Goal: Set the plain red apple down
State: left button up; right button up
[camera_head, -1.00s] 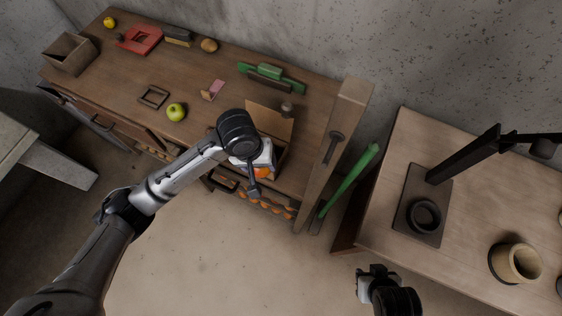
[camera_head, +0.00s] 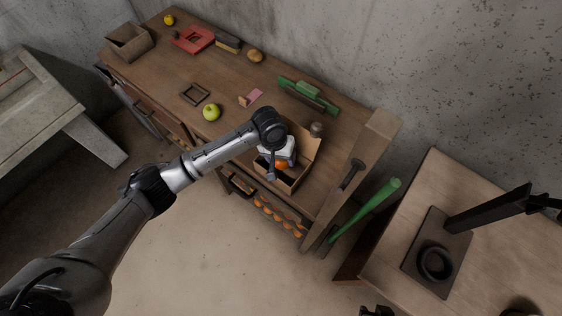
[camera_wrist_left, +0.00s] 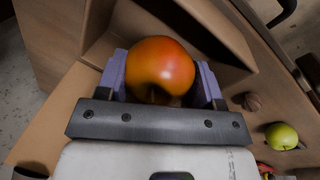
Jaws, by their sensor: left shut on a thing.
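My left gripper (camera_head: 276,160) is shut on a red-orange apple (camera_wrist_left: 160,68), which sits between its two purple fingers (camera_wrist_left: 160,78). In the head view, a bit of the apple (camera_head: 282,165) shows below the white gripper body. The gripper and apple are at an open brown box (camera_head: 307,145) near the right end of the long wooden table. I cannot tell whether the apple touches the box's floor. My right gripper (camera_head: 376,311) shows only as a dark sliver at the bottom edge; its jaws cannot be made out.
A green apple (camera_head: 211,112) sits on the table (camera_head: 165,75), left of the box. A dark stand (camera_head: 437,250) is on the right table.

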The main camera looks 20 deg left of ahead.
aim_at(281, 163)
pick_arm(q)
jog(key=shift+f+p, duration=0.3)
jog(key=shift+f, duration=1.75)
jog(key=shift+f, duration=0.1)
jog(key=o, duration=0.7)
jog(key=r, duration=0.4)
jog(key=a+r, duration=0.1)
jog(key=r, duration=0.3)
jog(key=a+r, duration=0.1)
jog(key=r, duration=0.3)
jog(key=shift+s+a+b, duration=0.1)
jog(key=shift+a+b, duration=0.05)
jog(key=shift+b, duration=0.15)
